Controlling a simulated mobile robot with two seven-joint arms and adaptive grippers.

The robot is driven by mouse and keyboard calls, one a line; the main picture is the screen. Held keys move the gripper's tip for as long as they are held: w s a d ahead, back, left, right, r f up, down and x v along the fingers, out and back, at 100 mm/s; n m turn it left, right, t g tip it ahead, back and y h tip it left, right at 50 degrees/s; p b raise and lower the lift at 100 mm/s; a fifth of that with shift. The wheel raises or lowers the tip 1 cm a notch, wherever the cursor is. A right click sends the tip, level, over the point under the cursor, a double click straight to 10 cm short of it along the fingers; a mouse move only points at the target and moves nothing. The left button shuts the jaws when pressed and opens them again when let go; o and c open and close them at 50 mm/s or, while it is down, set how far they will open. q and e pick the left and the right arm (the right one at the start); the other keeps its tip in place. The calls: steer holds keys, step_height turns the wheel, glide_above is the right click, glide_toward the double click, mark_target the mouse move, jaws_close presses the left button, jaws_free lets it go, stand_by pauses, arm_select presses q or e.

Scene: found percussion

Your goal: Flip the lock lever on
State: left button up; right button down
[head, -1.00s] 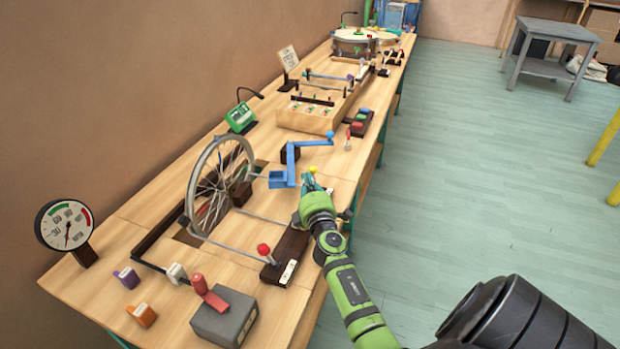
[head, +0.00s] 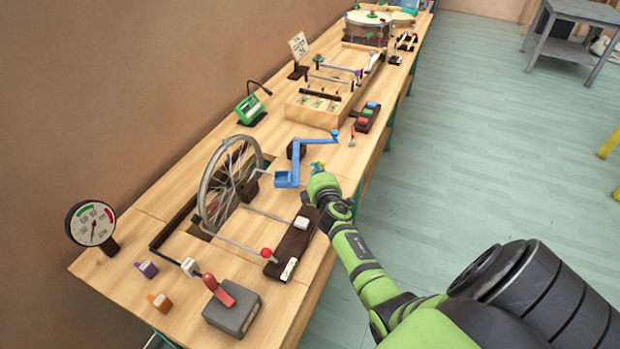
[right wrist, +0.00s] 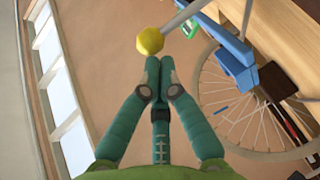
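A lever with a yellow knob (right wrist: 150,40) rises on a thin light rod in the right wrist view. In the head view the small yellow knob (head: 321,162) is at my right fingertips, beside the blue crank (head: 288,178). My right gripper (right wrist: 159,62) has its teal fingertips together, with nothing seen between them. The knob is just beyond the tips; I cannot tell whether they touch. My right gripper (head: 318,170) hides the lever's base in the head view. I cannot tell for sure which lever is the lock lever. My left gripper is out of view.
The spoked wheel (head: 226,183) stands left of the crank. A red-knobbed lever (head: 266,253) is on a dark block (head: 294,247); a red lever (head: 216,289) is on a grey box (head: 236,308). A dial gauge (head: 92,224) stands at left.

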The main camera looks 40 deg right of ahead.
mark_target(320, 161)
arm_select(q)
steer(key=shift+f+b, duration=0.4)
steer(key=shift+b, duration=0.05)
arm_select(e)
steer(key=shift+w+d+r, duration=0.1)
steer(key=shift+w+d, duration=0.25)
steer(key=shift+d, duration=0.3)
steer(key=shift+w+d+r, duration=0.1)
steer(key=shift+w+d, duration=0.25)
steer(key=shift+d, duration=0.3)
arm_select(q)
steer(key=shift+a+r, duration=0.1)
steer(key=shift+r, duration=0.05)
arm_select(e)
steer(key=shift+r, duration=0.1)
